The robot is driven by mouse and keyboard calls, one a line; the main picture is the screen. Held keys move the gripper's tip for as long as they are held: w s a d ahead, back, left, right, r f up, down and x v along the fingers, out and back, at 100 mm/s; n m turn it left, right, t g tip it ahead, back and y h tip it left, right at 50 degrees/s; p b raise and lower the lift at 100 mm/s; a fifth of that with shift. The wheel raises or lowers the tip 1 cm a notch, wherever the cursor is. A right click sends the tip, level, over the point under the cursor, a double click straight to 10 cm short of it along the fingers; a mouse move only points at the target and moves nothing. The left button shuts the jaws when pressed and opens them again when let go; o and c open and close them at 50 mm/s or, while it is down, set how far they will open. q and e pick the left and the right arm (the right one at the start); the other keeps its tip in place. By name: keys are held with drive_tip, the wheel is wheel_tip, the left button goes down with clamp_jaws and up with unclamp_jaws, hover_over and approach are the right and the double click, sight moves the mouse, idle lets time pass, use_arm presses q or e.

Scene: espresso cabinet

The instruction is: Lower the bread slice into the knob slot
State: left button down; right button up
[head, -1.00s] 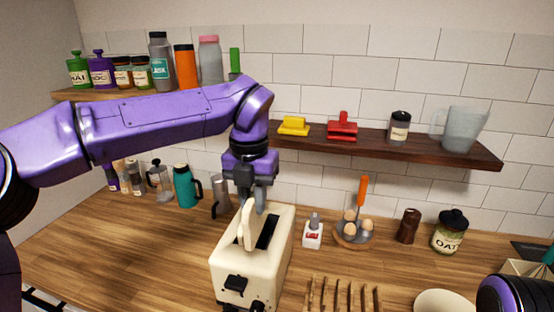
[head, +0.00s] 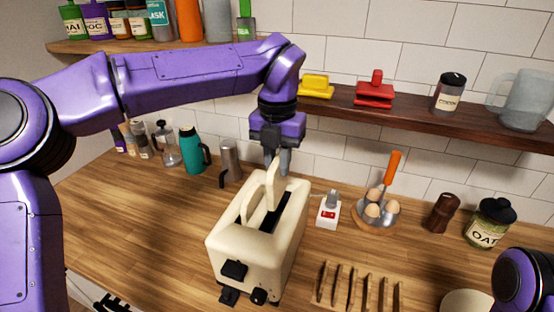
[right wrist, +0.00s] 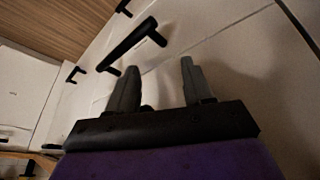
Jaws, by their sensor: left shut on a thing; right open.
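A cream toaster (head: 250,256) stands on the wooden counter, with a black lever (head: 234,270) and a dark knob (head: 259,296) on its near end. A dark slot (head: 275,209) shows open along its top. The pale bread slice (head: 255,199) stands upright over the top, left of that dark slot in the picture. I cannot tell whether its lower edge is inside a slot or just above. My left gripper (head: 277,164) is shut on the slice's far upper part. My right gripper (right wrist: 158,72) is open and empty in the right wrist view.
A white-and-red shaker (head: 328,211), a pan with eggs (head: 376,212) and a wooden rack (head: 355,288) stand right of the toaster. A steel pitcher (head: 230,164) and a teal jug (head: 193,153) stand behind left. A dark shelf (head: 410,112) hangs above. Counter left of the toaster is clear.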

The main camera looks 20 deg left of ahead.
sight(276, 198)
use_arm(q)
drive_tip(key=shift+s+f+b, duration=0.55)
drive_tip(key=shift+f+b, duration=0.1)
drive_tip(key=shift+f, duration=0.15)
drive_tip(key=shift+s+f+b, duration=0.15)
drive_tip(key=shift+f+b, duration=0.15)
drive_tip(key=shift+f, duration=0.05)
drive_tip(key=f+b, duration=0.2)
drive_tip(key=shift+w+f, duration=0.35)
drive_tip(key=shift+w, duration=0.05)
drive_tip(key=shift+s+f+b, duration=0.2)
drive_tip(key=shift+f+b, duration=0.65)
drive_tip(key=shift+f, duration=0.25)
drive_tip(key=shift+w+f+b, duration=0.1)
drive_tip(key=shift+f+b, duration=0.7)
drive_tip(key=shift+f, duration=0.4)
drive_tip(key=shift+r, duration=0.1)
drive_tip(key=shift+c, duration=2.3)
unclamp_jaws()
